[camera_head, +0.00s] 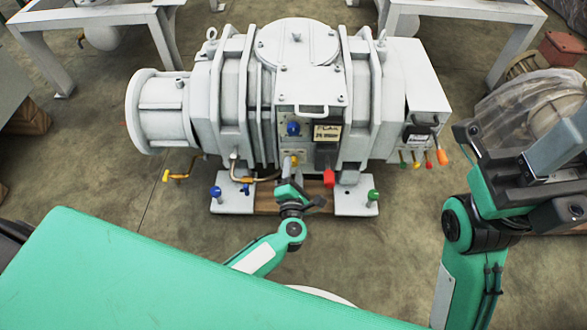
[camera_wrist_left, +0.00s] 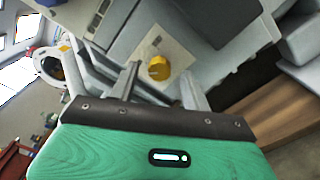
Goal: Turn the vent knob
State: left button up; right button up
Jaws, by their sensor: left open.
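A small yellow knob (camera_head: 294,160) sits low on the front of the large grey vacuum machine (camera_head: 228,95). I take it to be the vent knob. The left wrist view shows it as a round yellow knob (camera_wrist_left: 157,66) on a pale square plate. My left gripper (camera_head: 289,172) is just in front of and below it in the head view. In the left wrist view its two fingers are apart, with the knob seen between them and nothing held. Whether a finger touches the knob I cannot tell. My right arm stands at the right; its gripper does not show clearly.
A blue knob (camera_head: 293,129) is above the yellow one, and a red part (camera_head: 328,178) is close to its right. A yellow-handled valve (camera_head: 178,176) sticks out at left. Several coloured handles hang at right, including an orange one (camera_head: 442,157).

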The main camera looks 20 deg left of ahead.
pick_arm(q)
jog(key=shift+x, duration=0.9)
jog(key=shift+c, duration=0.5)
